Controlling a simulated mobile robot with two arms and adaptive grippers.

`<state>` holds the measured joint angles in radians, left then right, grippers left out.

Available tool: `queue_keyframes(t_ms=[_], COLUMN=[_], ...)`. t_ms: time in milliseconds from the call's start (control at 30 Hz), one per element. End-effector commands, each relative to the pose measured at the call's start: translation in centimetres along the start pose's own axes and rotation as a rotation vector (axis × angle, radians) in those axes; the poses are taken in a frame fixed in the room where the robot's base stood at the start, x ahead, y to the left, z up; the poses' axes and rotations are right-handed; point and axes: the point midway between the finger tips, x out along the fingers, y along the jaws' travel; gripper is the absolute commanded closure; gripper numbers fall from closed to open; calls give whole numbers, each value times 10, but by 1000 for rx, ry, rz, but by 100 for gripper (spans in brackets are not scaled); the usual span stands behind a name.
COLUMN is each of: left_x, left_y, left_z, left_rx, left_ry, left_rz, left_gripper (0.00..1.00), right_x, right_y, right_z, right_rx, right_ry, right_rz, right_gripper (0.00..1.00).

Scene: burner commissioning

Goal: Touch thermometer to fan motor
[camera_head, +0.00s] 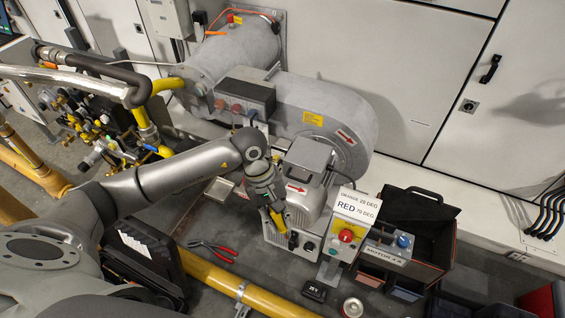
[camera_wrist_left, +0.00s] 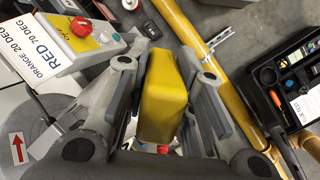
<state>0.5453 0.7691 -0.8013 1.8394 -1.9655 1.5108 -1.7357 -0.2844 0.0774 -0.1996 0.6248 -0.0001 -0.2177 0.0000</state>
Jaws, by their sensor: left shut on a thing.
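The yellow thermometer (camera_head: 278,221) is held in my left gripper (camera_head: 268,202). In the left wrist view the thermometer (camera_wrist_left: 163,98) fills the space between the gripper's two grey fingers. The fan motor (camera_head: 308,184) is a grey rounded housing with a red arrow label, in front of the large blower casing. My left gripper and the thermometer are at its left side, close to it. I cannot tell whether the thermometer touches it. Part of the motor (camera_wrist_left: 45,140) shows at the lower left of the wrist view. My right gripper is not in view.
A control box (camera_head: 346,237) with a red knob and an "ORANGE 20 DEG / RED 70 DEG" sign stands right of the motor. Red-handled pliers (camera_head: 214,250), a small black display box (camera_head: 315,290) and a can (camera_head: 352,307) are on the floor. A yellow pipe (camera_head: 222,280) runs in front.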

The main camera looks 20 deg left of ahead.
Motion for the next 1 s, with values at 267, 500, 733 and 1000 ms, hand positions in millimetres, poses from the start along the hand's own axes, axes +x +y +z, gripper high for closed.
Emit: queue_keyframes(t_ms=[267,500,733,1000], left_x=[-23,-38,-42,-41], left_y=[39,46,48,47], left_z=[-81,-114,-122,-121], left_rx=[-557,-736,-771,-769], left_ry=[73,132,149,148], left_rz=[366,501,532,529], left_gripper=[100,100,100,100], right_x=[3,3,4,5], right_y=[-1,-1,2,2], right_z=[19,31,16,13], right_rx=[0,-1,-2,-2], right_ry=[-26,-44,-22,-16], right_rz=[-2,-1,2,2], right_gripper=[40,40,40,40])
